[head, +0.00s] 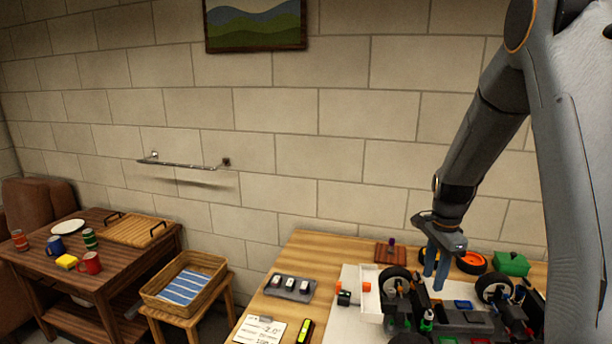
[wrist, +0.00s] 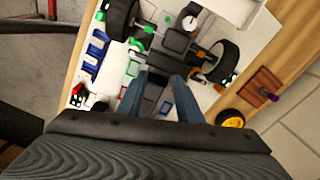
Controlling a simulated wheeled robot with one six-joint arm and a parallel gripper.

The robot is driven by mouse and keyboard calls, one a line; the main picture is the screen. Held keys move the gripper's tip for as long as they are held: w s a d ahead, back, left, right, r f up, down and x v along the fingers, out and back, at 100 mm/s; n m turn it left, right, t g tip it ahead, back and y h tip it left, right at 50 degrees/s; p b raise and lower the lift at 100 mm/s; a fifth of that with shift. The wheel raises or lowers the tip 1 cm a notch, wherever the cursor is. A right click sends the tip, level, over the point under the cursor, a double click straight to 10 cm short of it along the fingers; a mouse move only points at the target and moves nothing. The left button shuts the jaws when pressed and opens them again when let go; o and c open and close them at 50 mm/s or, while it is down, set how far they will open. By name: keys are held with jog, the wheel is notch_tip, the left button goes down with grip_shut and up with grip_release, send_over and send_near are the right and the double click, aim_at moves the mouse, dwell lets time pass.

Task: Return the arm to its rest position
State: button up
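My arm reaches down from the upper right in the head view. My gripper (head: 434,268) points down over the RC car (head: 452,318) on the wooden table (head: 300,262). In the wrist view, the two blue-grey fingers of my gripper (wrist: 157,97) stand apart with nothing seen between them. They are above the middle of the car's chassis (wrist: 165,62), with black wheels (wrist: 221,62) ahead of them. I cannot tell the exact height of the fingertips above the car.
A green box (head: 512,263) and an orange ring-like part (head: 471,262) lie behind the car. A grey tray (head: 289,288), a note card (head: 259,331) and a yellow-black device (head: 305,331) lie left.

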jog(key=s+a+f+n+b, duration=0.1)
jog(key=s+a+n+b, duration=0.2)
jog(key=s+a+n, duration=0.4)
jog(key=s+a+f+n+b, duration=0.2)
jog(key=s+a+n+b, duration=0.2)
jog(key=s, duration=0.9)
jog(key=a+n, duration=0.3)
jog(key=n, duration=0.2)
jog(key=shift+s+f+n+t, duration=0.15)
jog(key=shift+s+n+t, duration=0.05)
jog(key=shift+n+t, duration=0.1)
jog(key=shift+d, duration=0.15)
